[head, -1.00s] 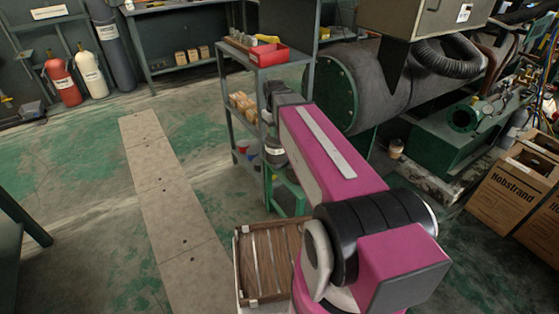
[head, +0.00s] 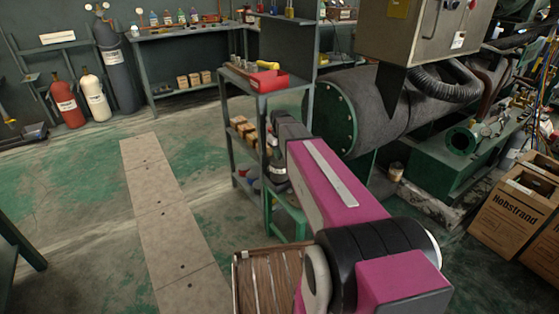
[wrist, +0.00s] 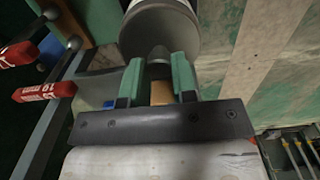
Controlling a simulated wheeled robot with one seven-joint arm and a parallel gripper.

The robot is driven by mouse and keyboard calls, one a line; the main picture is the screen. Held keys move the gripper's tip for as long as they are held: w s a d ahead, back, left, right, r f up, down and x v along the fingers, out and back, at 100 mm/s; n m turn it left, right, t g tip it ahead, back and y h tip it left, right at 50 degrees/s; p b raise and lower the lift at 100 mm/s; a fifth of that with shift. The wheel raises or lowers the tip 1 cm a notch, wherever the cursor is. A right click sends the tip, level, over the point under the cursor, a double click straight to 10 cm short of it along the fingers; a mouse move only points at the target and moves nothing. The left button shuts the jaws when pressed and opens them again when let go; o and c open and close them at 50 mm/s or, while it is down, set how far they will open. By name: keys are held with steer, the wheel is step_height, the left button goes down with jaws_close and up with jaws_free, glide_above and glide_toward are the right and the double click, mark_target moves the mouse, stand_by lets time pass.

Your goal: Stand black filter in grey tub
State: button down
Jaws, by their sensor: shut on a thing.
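My gripper (wrist: 157,75) shows green fingertips in the wrist view, shut on the neck of a cylinder. I take this cylinder to be the black filter (wrist: 160,35); it has a dark grey end and a pale band, and its far part is cut off by the top edge. In the head view, the filter (head: 278,173) is a small dark shape with a pale band beside the shelf rack, partly hidden by my arm. It is held clear of the floor. I cannot pick out the grey tub in either view.
A shelf rack (head: 257,83) stands beside my arm, with a red tray (head: 268,81) on top and small boxes lower down. A large dark tank (head: 375,108) stands to the right. The floor at left is open.

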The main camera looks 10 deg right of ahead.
steer(key=shift+f, duration=1.9)
steer(key=c, duration=0.9)
jaws_free()
step_height(320, 180, up, 12)
steer(key=shift+f, duration=0.15)
steer(key=shift+s, duration=0.2)
steer(key=s+f+m, duration=0.1)
steer(key=s+f, duration=0.3)
steer(key=s, duration=0.3)
steer(key=s+f+m, duration=0.2)
steer(key=s+f, duration=0.1)
steer(key=s, duration=0.4)
steer(key=s+f+m, duration=0.1)
steer(key=s+f, duration=0.3)
steer(key=s, duration=0.4)
steer(key=shift+f+m, duration=0.3)
